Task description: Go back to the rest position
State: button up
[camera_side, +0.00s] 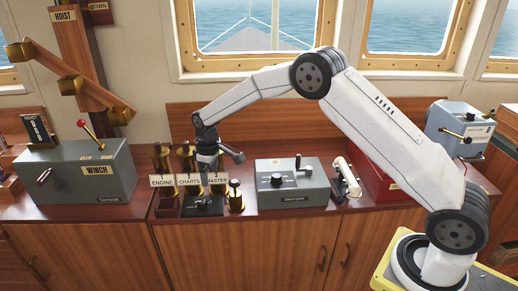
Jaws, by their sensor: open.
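My gripper (207,190) is at the end of my white arm, pointing down over the wooden console (340,228) left of centre. It is small and dark in this view, and its jaws are open. It is close above or beside a small black item (203,206) on the console; I cannot tell whether they touch. The labels ENGINE (162,181), CHARTS and MASTER stand just behind and left of the gripper, partly hidden by it.
A grey WINCH box (75,188) with a red-knobbed lever stands at left. A brass piece (235,197) stands close right of my gripper. A grey control box (291,186), a white handset (345,178) and a red box (375,183) are farther right. Windows are behind.

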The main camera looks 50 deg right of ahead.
jog(key=s+d+r+m+t, duration=0.1)
jog(key=s+r+m, duration=0.1)
jog(key=s, duration=1.2)
jog(key=s+d+r+m, duration=0.1)
jog(key=s+r+m, duration=0.2)
jog(key=s, duration=1.2)
jog(key=shift+s+d+r+t, duration=0.2)
jog(key=shift+d+r+t, duration=0.15)
jog(key=shift+d+t, duration=0.05)
